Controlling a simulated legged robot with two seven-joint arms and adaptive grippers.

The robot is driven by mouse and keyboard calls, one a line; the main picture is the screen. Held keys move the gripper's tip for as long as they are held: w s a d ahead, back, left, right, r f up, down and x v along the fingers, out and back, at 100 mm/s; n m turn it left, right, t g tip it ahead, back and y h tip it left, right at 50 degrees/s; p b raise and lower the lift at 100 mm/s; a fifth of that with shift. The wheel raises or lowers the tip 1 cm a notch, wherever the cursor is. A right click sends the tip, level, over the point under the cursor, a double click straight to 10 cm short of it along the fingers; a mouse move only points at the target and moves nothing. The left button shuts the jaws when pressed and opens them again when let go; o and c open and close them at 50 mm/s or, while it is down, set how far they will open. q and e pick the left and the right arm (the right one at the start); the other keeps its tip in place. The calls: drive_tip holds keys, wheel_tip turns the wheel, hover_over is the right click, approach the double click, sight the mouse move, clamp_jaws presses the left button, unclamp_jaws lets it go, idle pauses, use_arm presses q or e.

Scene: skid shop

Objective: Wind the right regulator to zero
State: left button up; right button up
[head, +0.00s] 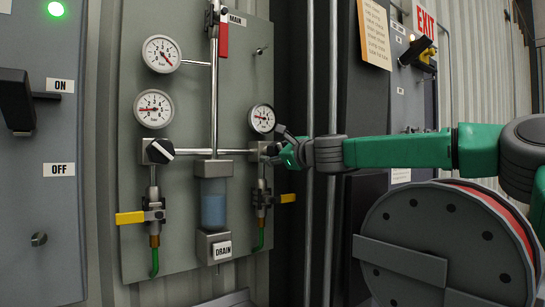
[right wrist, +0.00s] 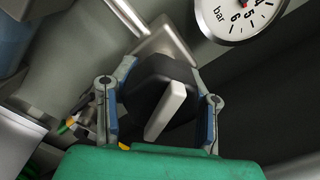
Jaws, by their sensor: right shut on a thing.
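The right regulator is at the right end of the horizontal pipe on the grey panel (head: 185,245). Its metal body (head: 256,151) shows in the head view, but my right gripper (head: 280,150) covers its knob. In the right wrist view the black knob (right wrist: 138,83) with a white pointer bar (right wrist: 166,110) sits between the two fingers of my right gripper, which is shut on it. The right gauge (head: 262,118) is just above, its red needle towards the left. It is partly cut off in the right wrist view (right wrist: 238,14). My left gripper is out of view.
The left regulator (head: 159,151), two left gauges (head: 161,54) (head: 153,108), a blue-filled bowl (head: 214,203) and yellow-handled valves (head: 130,217) are nearby. Vertical pipes (head: 309,230) stand right of the panel, behind my arm. A hose reel (head: 440,235) stands lower right.

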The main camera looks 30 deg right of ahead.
drive_tip(key=n+b, duration=0.1)
drive_tip(key=n, duration=0.5)
drive_tip(key=shift+f+n, duration=0.1)
drive_tip(key=shift+n, duration=0.2)
drive_tip(key=n+b, duration=0.1)
drive_tip(key=n, duration=0.3)
drive_tip(key=shift+n, duration=0.4)
drive_tip(key=shift+f+n, duration=0.1)
drive_tip(key=shift+n, duration=0.2)
drive_tip(key=shift+f+n, duration=0.15)
drive_tip(key=shift+n, duration=0.15)
drive_tip(key=o, duration=1.2)
drive_tip(key=shift+o, duration=0.2)
drive_tip(key=shift+d, duration=0.1)
drive_tip(key=shift+r, duration=0.25)
